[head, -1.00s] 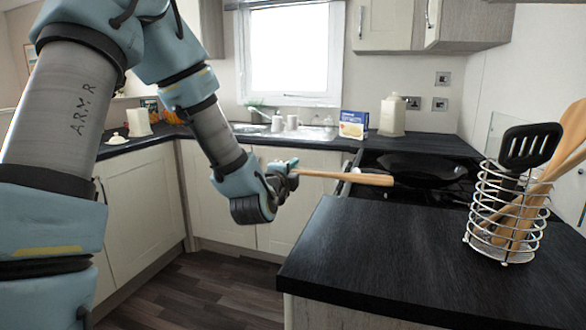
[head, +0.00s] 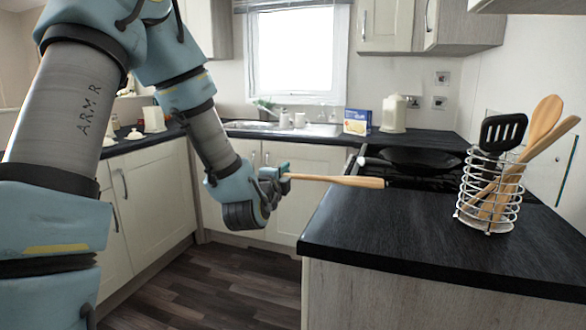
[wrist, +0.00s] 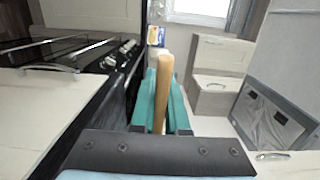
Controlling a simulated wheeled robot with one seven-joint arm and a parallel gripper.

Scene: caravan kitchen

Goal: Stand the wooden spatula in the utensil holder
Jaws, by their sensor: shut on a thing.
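My gripper (head: 284,176) is shut on the wooden spatula (head: 345,181), which sticks out roughly level to the right, its thicker end reaching beside the black counter's corner. In the wrist view the spatula (wrist: 163,80) lies between the green fingers of my gripper (wrist: 160,108) and points away from the camera. The utensil holder (head: 488,205), a silver wire spiral, stands upright on the counter to the right of my gripper. It holds a black slotted turner (head: 503,131) and wooden utensils (head: 543,122). My gripper is well apart from the holder.
The black counter (head: 400,235) has free room left of the holder. A black pan (head: 410,159) sits on the hob behind. A blue-and-yellow box (head: 357,121) and a cream canister (head: 393,113) stand at the back. The wooden floor (head: 210,290) is clear.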

